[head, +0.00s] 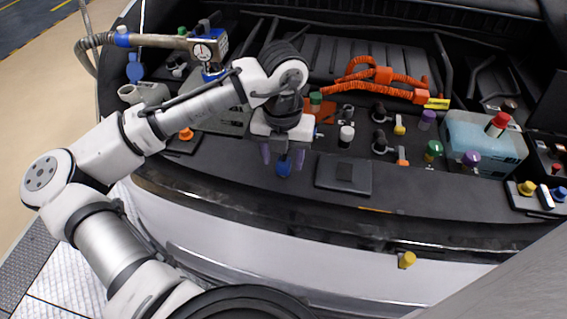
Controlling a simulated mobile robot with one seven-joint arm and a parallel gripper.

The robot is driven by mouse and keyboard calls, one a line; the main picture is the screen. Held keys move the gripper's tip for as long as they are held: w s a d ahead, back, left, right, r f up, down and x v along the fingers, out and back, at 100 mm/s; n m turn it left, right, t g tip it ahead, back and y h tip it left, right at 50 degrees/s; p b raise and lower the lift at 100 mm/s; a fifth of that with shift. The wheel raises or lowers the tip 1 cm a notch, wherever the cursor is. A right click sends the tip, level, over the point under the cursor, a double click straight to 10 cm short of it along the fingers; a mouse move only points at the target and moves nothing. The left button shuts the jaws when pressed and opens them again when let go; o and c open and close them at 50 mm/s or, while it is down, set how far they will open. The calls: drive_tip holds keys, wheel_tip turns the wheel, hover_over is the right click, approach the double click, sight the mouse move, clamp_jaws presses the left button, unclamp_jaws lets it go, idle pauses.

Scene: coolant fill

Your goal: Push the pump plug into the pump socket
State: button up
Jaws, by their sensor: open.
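My gripper (283,157) points down over the front of the engine bay, with its two purple-tipped fingers apart. A small blue-topped part (283,169) shows between and just below the fingertips. I cannot tell whether the fingers touch it. It may be the pump plug or sit in the pump socket, but the view is too small to tell. The wrist hides part of the deck behind it. Several coloured plugs or caps stand to the right, including a white one (346,133), a yellow one (399,127) and a green one (433,149).
A flat black square plate (344,176) lies right of the gripper. Orange cables (375,75) run behind. A pale blue tank (485,142) with a red cap stands at right. A hose with a gauge (203,52) is at the back left. The white front bumper is below.

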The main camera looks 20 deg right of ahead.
sight(283, 161)
drive_tip(key=shift+f, duration=1.55)
drive_tip(key=shift+c, duration=0.3)
drive_tip(key=c, duration=1)
drive_tip(key=shift+d+r, duration=0.1)
drive_tip(key=shift+r, duration=0.1)
